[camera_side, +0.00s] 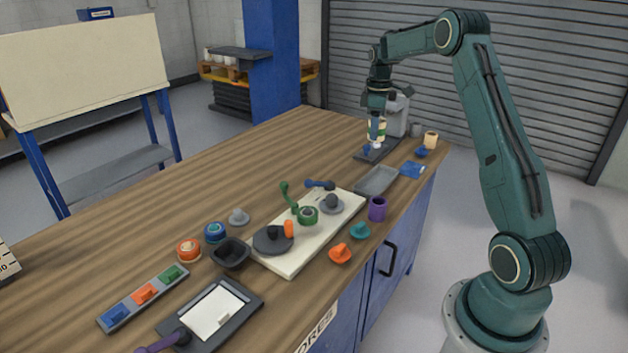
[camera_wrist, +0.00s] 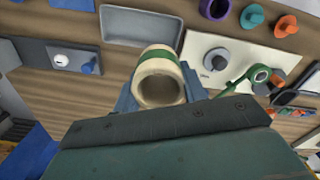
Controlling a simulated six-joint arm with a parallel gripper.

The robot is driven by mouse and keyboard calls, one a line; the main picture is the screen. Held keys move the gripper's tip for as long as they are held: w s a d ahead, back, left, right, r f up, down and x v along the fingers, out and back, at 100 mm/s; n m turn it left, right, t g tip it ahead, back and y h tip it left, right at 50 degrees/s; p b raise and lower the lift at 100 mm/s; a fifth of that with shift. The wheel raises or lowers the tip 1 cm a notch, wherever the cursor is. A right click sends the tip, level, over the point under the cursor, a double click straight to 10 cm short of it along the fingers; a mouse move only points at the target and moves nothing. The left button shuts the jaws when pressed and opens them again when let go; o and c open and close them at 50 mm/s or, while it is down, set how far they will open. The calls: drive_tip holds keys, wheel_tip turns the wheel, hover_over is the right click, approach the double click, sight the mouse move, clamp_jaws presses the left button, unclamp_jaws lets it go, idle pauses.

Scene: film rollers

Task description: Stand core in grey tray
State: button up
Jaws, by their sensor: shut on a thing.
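The core (camera_wrist: 158,62) is a hollow cream cylinder with a green band. In the wrist view its open end faces the camera, and the blue fingers of my gripper (camera_wrist: 158,92) are shut on its two sides. In the side view the core (camera_side: 382,133) hangs roughly upright below my gripper (camera_side: 376,128), partly hidden by a finger, above the far end of the table. The grey tray (camera_side: 376,180) is a shallow, empty rectangle nearer the side camera. The tray also shows beyond the core in the wrist view (camera_wrist: 140,26), and the core is not in it.
A dark plate (camera_side: 366,154) with a blue-handled part is near the held core. A grey container (camera_side: 397,115) stands behind my gripper.

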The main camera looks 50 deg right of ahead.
hover_over(368, 191)
wheel_tip(368, 191, down, 14)
drive_tip(key=shift+d+r, duration=0.15)
drive_tip(key=shift+f, duration=2.1)
drive_tip(key=shift+f, duration=0.1)
drive_tip(key=o, duration=0.7)
wheel_tip(368, 191, up, 12)
